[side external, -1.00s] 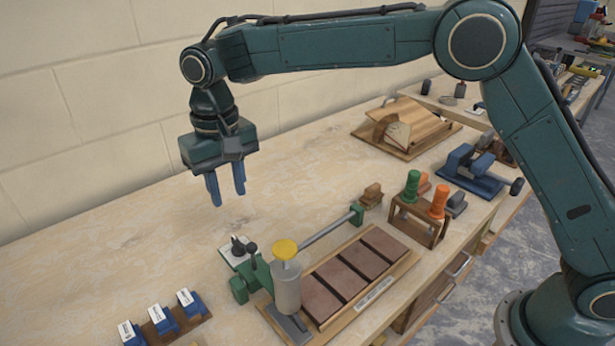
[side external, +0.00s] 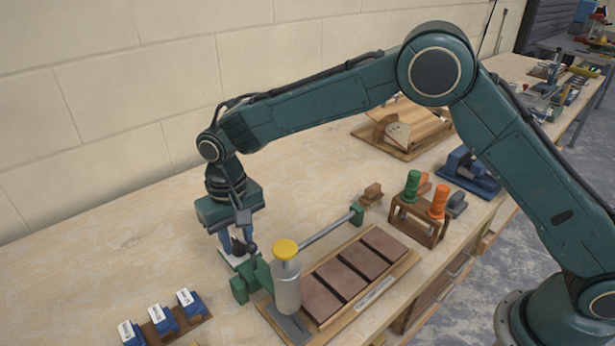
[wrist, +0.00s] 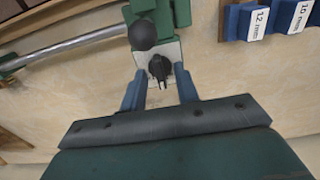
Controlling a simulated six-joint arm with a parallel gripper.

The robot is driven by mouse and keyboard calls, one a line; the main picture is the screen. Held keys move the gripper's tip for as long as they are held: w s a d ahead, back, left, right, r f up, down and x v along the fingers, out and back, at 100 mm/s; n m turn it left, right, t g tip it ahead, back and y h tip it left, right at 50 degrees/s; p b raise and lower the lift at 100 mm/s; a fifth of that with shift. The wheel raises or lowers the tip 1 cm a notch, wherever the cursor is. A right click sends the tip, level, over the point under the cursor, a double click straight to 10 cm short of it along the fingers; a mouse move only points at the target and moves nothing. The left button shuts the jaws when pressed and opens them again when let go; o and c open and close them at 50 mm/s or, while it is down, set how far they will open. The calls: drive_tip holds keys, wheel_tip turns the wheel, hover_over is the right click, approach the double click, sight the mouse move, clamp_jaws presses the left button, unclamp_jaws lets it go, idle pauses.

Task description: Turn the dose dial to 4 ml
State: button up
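The dose dial is a black pointer knob (wrist: 158,72) on a pale plate (wrist: 172,52) fixed to the green pump body (wrist: 180,12). Its scale marks are too small to read. My gripper (wrist: 160,80) is open, with one blue finger on each side of the knob. Gaps show between fingers and knob in the wrist view. In the side view my gripper (side external: 235,248) is low over the plate (side external: 229,262), and its fingers mostly hide the knob. A black ball-ended lever (side external: 251,249) stands close beside the fingers; its ball (wrist: 142,34) is just beyond the knob in the wrist view.
A grey cylinder with a yellow cap (side external: 286,250) and a tray of brown slabs (side external: 371,252) stand to the right. Blue labelled blocks (side external: 161,318) are at the front left. The bench at left is clear.

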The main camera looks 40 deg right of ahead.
clamp_jaws()
drive_tip(key=shift+n, duration=0.3)
drive_tip(key=n, duration=0.3)
drive_tip(key=shift+n, duration=2.7)
unclamp_jaws()
